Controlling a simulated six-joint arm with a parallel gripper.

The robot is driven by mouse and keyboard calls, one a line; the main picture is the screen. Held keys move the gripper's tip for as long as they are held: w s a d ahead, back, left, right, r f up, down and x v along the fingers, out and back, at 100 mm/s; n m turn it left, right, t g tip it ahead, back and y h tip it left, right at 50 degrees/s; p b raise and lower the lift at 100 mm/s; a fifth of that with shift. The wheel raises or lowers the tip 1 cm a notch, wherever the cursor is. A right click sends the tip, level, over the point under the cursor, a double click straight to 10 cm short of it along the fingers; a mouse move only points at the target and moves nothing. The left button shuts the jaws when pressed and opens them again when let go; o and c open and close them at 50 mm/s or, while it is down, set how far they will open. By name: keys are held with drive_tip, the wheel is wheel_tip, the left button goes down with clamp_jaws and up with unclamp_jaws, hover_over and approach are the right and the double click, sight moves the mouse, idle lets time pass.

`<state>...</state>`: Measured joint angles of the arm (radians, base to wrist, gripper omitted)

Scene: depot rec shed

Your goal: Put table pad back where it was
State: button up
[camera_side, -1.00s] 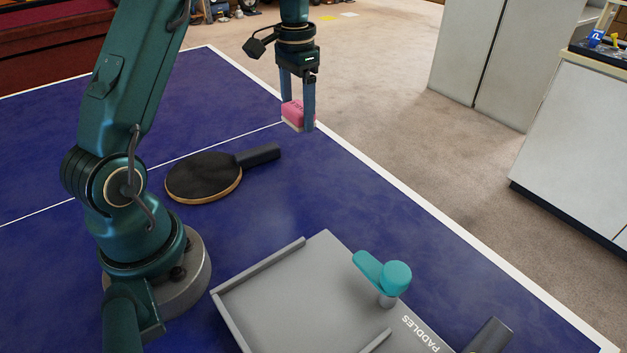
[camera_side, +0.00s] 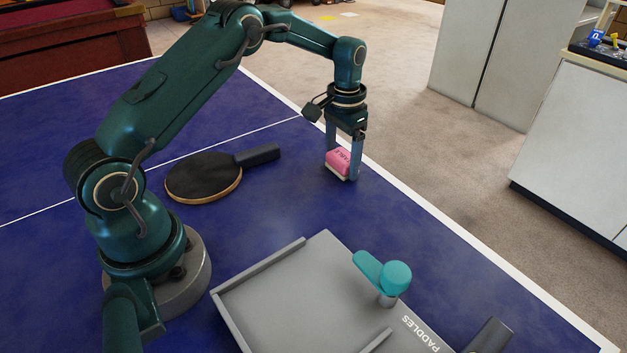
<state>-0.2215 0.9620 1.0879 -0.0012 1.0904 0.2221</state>
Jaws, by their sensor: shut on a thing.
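The table pad (camera_side: 337,164) is a small pink block with a pale underside and dark lettering on its side. My gripper (camera_side: 343,172) points down and is shut on it, one finger at each side. The pad is near the right edge of the blue table (camera_side: 300,205), to the right of the paddle's handle. I cannot tell whether its underside touches the table or hangs just above it.
A black paddle (camera_side: 203,178) lies left of the pad. A grey tray (camera_side: 300,300) marked PADDLES, with a teal knob-like part (camera_side: 385,275) at its right side, stands at the front. A dark handle (camera_side: 490,337) shows at bottom right. The table between pad and tray is clear.

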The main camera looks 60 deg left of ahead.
drive_tip(key=shift+f, duration=0.1)
drive_tip(key=o, duration=1.2)
drive_tip(key=shift+c, duration=0.2)
